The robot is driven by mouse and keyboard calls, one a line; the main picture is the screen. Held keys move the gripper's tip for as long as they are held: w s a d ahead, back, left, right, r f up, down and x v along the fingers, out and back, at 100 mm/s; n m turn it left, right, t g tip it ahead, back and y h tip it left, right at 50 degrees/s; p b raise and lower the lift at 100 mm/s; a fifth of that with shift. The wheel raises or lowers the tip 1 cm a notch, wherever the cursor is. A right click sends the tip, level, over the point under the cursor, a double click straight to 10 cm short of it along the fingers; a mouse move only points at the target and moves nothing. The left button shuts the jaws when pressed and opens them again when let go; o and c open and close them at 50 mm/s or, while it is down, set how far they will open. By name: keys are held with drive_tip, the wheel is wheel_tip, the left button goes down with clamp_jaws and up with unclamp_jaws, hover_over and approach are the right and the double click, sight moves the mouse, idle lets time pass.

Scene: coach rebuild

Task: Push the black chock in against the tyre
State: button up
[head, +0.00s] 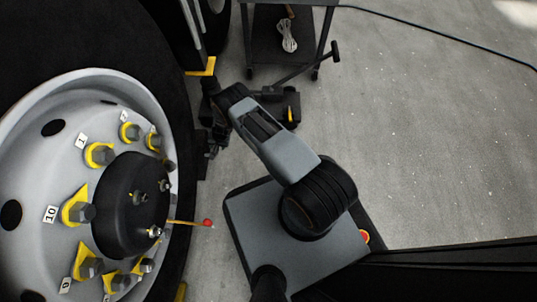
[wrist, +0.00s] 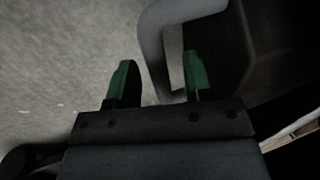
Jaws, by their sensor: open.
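The big black tyre (head: 150,40) stands at the left of the head view around a grey wheel rim (head: 55,105). My gripper (head: 214,142) points down beside the tyre's right side, small and dark there. In the wrist view its two green-tipped fingers (wrist: 160,82) are open and apart. A grey bent bar (wrist: 152,45) runs down between them, with a dark body (wrist: 232,45) at the right, possibly the chock. In the head view a dark shape (head: 202,167) shows low against the tyre. I cannot tell whether it is the chock, or whether it touches.
A trolley (head: 246,30) holding a coiled pale cable (head: 287,38) stands at the back. A dark wheeled device with a long handle (head: 318,62) lies behind my arm. A red-tipped rod (head: 207,223) sticks out from the hub. The floor (head: 430,140) at the right is clear.

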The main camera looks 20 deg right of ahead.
drive_tip(key=p+v, duration=0.5)
drive_tip(key=v, duration=0.1)
drive_tip(key=shift+r, duration=0.2)
idle(0.4)
drive_tip(key=p+v, duration=0.5)
drive_tip(key=v, duration=0.8)
drive_tip(key=shift+r+p, duration=0.3)
drive_tip(key=shift+r, duration=0.1)
drive_tip(key=shift+d, duration=0.15)
